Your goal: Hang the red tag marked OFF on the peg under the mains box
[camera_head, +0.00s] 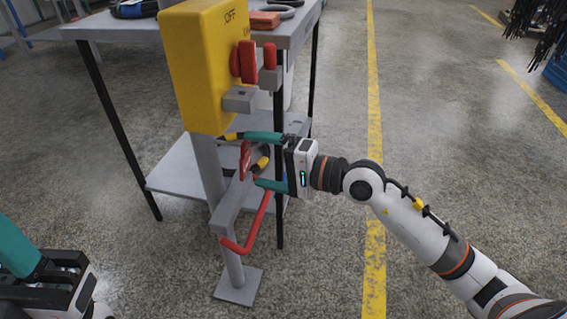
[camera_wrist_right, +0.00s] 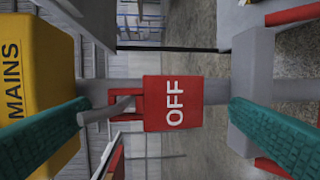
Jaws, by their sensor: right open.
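The yellow mains box (camera_head: 205,65) stands on a grey post, with a red handle on its side. The red tag (camera_head: 246,160) is below the box, and its OFF face (camera_wrist_right: 174,103) shows in the right wrist view. The tag's red loop (camera_wrist_right: 123,104) appears to be around the grey peg (camera_wrist_right: 97,114) under the box, with the tag hanging from it. My right gripper (camera_head: 256,160) is open, its teal fingers above and below the tag, apart from it. My left gripper (camera_head: 30,265) is partly in view at the lower left; its opening cannot be seen.
A grey bracket (camera_head: 232,205) with a red bent bar (camera_head: 255,228) is low on the post. A grey table (camera_head: 110,28) with a lower shelf stands behind. Open floor with yellow lines lies to the right.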

